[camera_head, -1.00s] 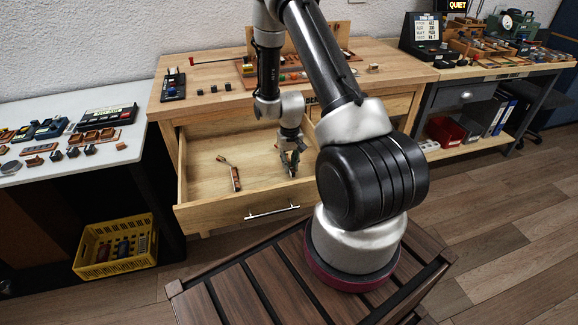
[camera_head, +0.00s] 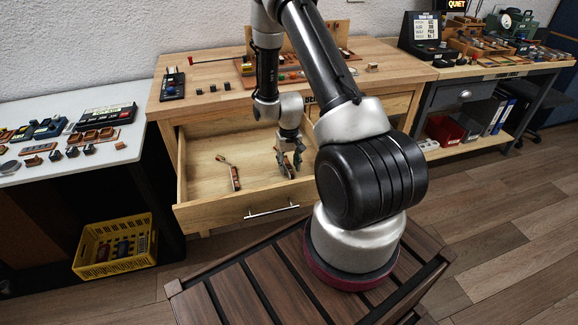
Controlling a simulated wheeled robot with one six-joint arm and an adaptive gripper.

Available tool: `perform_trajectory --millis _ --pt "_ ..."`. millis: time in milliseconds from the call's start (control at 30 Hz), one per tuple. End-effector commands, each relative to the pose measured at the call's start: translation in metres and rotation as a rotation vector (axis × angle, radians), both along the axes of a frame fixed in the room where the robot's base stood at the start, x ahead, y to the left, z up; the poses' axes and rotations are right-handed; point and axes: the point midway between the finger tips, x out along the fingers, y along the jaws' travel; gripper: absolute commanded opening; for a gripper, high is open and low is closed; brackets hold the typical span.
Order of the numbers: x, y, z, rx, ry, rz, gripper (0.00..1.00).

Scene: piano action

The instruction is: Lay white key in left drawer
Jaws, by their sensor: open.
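The left drawer (camera_head: 200,187) of the wooden workbench is pulled open, with its handle on the front panel. My gripper (camera_head: 290,168) points down inside the right part of the drawer, fingers open. A small whitish piece shows at or just below the fingertips; I cannot tell whether it is the white key or whether it touches a finger. A brown, slim tool-like piece (camera_head: 233,176) lies on the drawer floor, left of my gripper and apart from it.
The bench top (camera_head: 200,75) above the drawer carries a dark stand (camera_head: 172,86) and several small dark blocks. A white table (camera_head: 60,175) with parts stands at left, above a yellow crate (camera_head: 118,248). The drawer's left floor is mostly clear.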

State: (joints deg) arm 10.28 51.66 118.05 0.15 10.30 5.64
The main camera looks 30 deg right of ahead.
Motion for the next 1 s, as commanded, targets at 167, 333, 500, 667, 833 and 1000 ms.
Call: perform_trajectory --millis 167,333,500,667,833,1000 --pt "0.002 0.0 0.037 -0.001 -0.006 0.0 0.4" --pt "0.002 0.0 0.076 -0.001 -0.006 0.0 0.4" --pt "0.001 0.0 0.103 -0.001 -0.003 0.0 0.4" --pt "0.0 0.001 0.122 -0.001 -0.007 0.004 0.4" --pt "-0.005 0.012 0.189 -0.01 -0.057 0.036 0.4" --pt "-0.038 0.033 0.288 -0.022 -0.134 0.092 0.4"
